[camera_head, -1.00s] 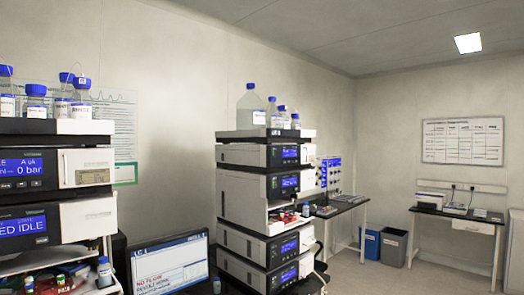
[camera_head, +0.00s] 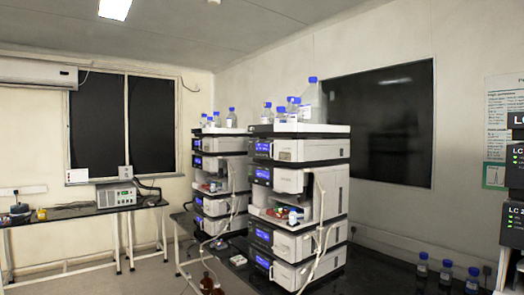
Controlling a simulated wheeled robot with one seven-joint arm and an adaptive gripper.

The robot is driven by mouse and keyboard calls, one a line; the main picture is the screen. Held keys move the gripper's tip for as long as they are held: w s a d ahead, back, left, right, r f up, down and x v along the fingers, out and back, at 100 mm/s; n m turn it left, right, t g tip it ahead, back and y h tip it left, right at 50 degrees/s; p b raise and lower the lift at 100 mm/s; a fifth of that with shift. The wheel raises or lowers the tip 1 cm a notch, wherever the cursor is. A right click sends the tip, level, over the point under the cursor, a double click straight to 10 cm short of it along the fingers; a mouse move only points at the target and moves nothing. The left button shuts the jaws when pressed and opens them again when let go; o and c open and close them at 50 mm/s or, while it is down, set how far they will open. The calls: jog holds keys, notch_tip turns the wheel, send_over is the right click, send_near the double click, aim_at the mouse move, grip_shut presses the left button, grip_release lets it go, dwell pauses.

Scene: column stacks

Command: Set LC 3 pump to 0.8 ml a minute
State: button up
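Two column stacks stand on a dark bench. The nearer stack (camera_head: 327,190) is in the middle of the view, with several white modules and small blue displays along its left edge. The farther stack (camera_head: 225,175) stands behind it to the left. Their labels are too small to read, so I cannot tell which is LC 3 or which module is its pump. My gripper is not in view.
Blue-capped bottles (camera_head: 312,97) stand on top of the stacks. Several small blue-capped bottles (camera_head: 446,272) stand on the bench at lower right. Brown bottles (camera_head: 207,283) are at the bottom. A side table (camera_head: 75,212) with a grey instrument (camera_head: 117,194) is at left, with open floor before it.

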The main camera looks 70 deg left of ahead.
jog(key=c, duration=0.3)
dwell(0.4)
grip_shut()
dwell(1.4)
